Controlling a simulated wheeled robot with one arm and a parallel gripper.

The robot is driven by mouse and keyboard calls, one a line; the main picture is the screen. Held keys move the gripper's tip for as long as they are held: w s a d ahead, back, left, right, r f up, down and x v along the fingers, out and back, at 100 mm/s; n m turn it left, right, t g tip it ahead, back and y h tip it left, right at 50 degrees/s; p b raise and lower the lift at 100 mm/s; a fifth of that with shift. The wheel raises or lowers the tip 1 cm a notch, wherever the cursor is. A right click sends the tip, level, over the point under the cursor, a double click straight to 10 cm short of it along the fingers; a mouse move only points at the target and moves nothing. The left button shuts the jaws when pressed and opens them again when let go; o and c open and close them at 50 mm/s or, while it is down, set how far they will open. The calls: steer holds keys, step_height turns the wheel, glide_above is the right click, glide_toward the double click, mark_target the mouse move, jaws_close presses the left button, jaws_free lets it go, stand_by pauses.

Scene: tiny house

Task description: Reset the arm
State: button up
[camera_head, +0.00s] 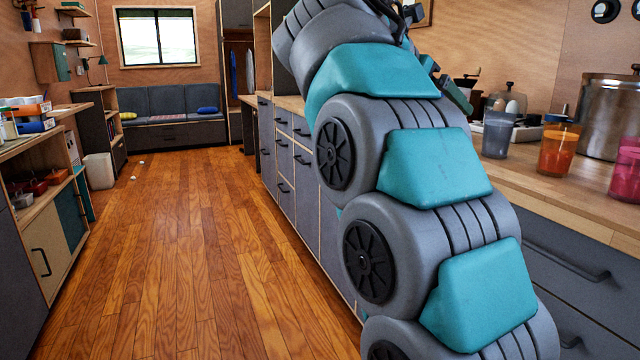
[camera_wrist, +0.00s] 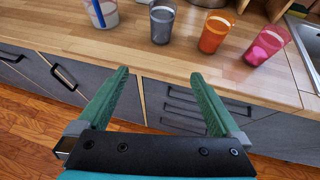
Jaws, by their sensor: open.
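My gripper (camera_wrist: 158,82) is open and empty in the wrist view. Its two green fingers are apart, in front of the counter's edge and the drawer fronts. In the head view my grey and teal arm rises through the middle and right of the picture.
A wooden counter (camera_head: 555,205) holds a grey cup (camera_head: 497,135), an orange cup (camera_head: 557,152), a pink cup (camera_head: 627,170) and a large metal pot (camera_head: 607,115). Shelves (camera_head: 50,200) stand at the left. The wooden floor (camera_head: 190,230) between is largely clear, towards a sofa (camera_head: 170,110).

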steer(key=s+d+f+m+g+y, duration=0.1)
steer(key=s+f+m+y, duration=0.2)
steer(key=f, duration=0.5)
steer(key=s+f+m+g, duration=0.1)
steer(key=s+f+m, duration=0.2)
steer(key=s+f, duration=0.4)
steer(key=s+d+f+m+g+y, duration=0.1)
steer(key=s+f+m+g+y, duration=0.15)
steer(key=f, duration=0.55)
steer(key=s+a+f+m+g+y, duration=0.2)
steer(key=s+a+f+m, duration=0.1)
steer(key=s+f+m, duration=0.4)
steer(key=s+a+f+m+g+y, duration=0.2)
steer(key=s+a+f+m, duration=0.2)
steer(key=s+f+m, duration=0.4)
steer(key=s+f, duration=0.6)
steer(key=s, duration=0.5)
steer(key=shift+s, duration=0.25)
steer(key=shift+m+y, duration=0.25)
